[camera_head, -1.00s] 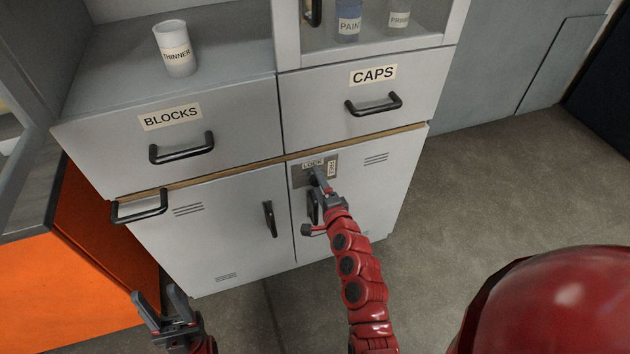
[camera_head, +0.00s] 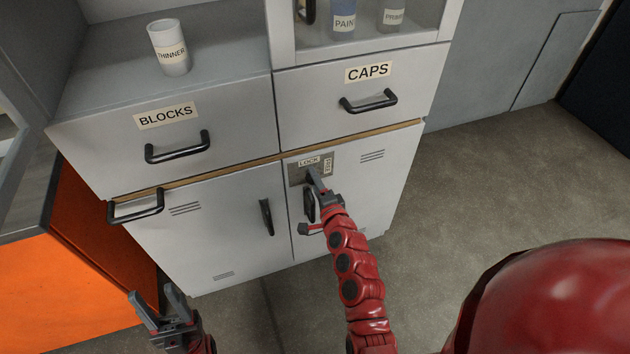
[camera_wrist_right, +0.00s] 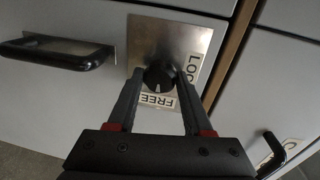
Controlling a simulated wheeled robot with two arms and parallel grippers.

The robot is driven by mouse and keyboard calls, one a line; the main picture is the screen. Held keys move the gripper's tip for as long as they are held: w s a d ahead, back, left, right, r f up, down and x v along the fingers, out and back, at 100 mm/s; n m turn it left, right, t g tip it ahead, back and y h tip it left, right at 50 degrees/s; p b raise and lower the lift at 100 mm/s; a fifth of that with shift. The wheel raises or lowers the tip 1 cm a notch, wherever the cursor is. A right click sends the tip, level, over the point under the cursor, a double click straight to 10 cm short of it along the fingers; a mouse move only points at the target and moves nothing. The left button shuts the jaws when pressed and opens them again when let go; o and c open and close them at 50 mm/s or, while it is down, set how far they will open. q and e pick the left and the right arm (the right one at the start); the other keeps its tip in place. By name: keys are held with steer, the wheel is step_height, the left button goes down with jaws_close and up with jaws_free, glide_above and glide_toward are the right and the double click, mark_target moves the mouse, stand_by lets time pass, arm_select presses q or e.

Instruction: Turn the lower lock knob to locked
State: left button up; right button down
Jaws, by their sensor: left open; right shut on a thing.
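The lock plate (camera_head: 298,178) is on the cabinet front below the CAPS drawer, with a LOCK label at its top and a FREE label at its right. In the right wrist view the metal plate (camera_wrist_right: 160,38) carries a round black knob (camera_wrist_right: 158,75). A pale mark on the knob faces the FREE label (camera_wrist_right: 157,102). My right gripper (camera_head: 313,173) is shut on the knob, one finger on each side of it; it also shows in the right wrist view (camera_wrist_right: 158,80). My left gripper (camera_head: 159,298) is open and empty, low at the left, away from the cabinet.
A black door handle (camera_head: 310,203) is just below the plate, close to my right gripper. Another handle (camera_head: 267,217) is on the left door. The BLOCKS drawer (camera_head: 220,120) and CAPS drawer (camera_head: 420,85) are shut. Floor at the right is clear.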

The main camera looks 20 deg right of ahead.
steer(key=n+p, duration=0.1)
steer(key=n, duration=0.4)
steer(key=shift+a+r+h, duration=0.1)
steer(key=shift+h, duration=0.3)
steer(key=n, duration=0.2)
steer(key=n+p, duration=0.1)
steer(key=n, duration=0.2)
steer(key=shift+t+h+p, duration=0.3)
steer(key=shift+t, duration=0.1)
steer(key=n, duration=0.2)
steer(key=shift+f+n, duration=0.2)
steer(key=shift+n, duration=0.1)
steer(key=shift+n+t, duration=0.3)
steer(key=shift+n, duration=1.4)
steer(key=shift+c, duration=1.5)
jaws_free()
